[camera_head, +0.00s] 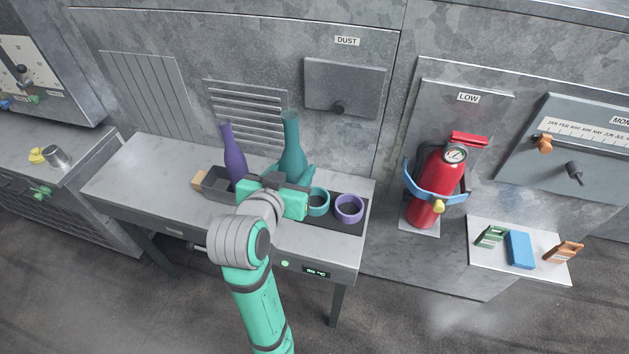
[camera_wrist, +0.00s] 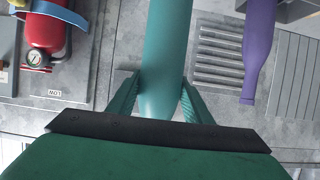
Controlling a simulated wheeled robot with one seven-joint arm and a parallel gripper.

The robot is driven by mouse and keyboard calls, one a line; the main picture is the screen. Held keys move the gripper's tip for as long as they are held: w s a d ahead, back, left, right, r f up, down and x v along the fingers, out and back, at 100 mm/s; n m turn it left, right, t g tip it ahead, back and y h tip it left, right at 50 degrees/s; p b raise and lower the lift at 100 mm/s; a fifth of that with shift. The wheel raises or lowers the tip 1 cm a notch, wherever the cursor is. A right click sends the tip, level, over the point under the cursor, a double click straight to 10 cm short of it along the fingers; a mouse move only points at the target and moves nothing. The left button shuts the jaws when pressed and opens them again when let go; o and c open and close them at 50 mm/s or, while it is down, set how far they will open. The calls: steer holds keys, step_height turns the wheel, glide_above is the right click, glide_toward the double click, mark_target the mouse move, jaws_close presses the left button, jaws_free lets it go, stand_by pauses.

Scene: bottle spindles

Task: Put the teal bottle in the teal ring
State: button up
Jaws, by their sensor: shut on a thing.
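The teal bottle (camera_head: 292,149) is upright in the head view, and its smooth teal body (camera_wrist: 165,60) fills the middle of the wrist view. My gripper (camera_head: 290,180) is shut on it, with one finger on each side of the bottle in the wrist view (camera_wrist: 160,100). The bottle's lower end is hidden behind my gripper in the head view, so I cannot tell whether it touches anything. The teal ring (camera_head: 318,202) sits on a dark base to the right of my gripper. Its opening looks empty.
A purple ring (camera_head: 349,209) is right of the teal ring. The table (camera_head: 130,180) is clear at its left end. A red fire extinguisher (camera_head: 437,183) hangs at right.

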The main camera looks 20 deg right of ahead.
steer(key=w+d+f, duration=0.8)
steer(key=f, duration=0.4)
steer(key=shift+w, duration=0.3)
steer(key=shift+f, duration=0.25)
steer(key=o, duration=1.4)
steer(key=shift+r, duration=0.1)
